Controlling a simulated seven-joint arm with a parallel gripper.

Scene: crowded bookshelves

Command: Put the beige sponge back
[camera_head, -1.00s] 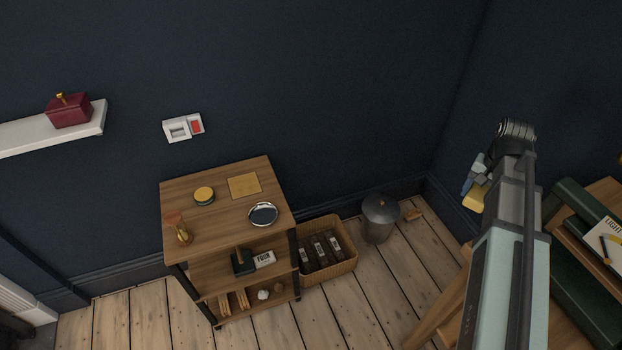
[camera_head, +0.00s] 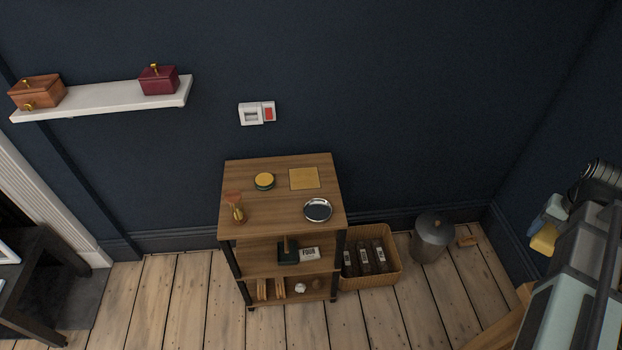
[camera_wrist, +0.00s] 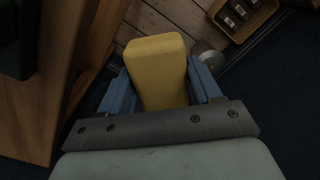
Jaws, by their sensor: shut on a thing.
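The beige sponge, a yellowish block, shows large in the wrist view (camera_wrist: 157,72) and small at the right of the head view (camera_head: 543,240). My gripper (camera_wrist: 160,80) is shut on it, with a blue finger on each side. In the head view my gripper (camera_head: 546,222) is at the right, high above the floor and well apart from the small wooden shelf unit (camera_head: 280,218).
A white wall shelf (camera_head: 118,97) holds two boxes.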

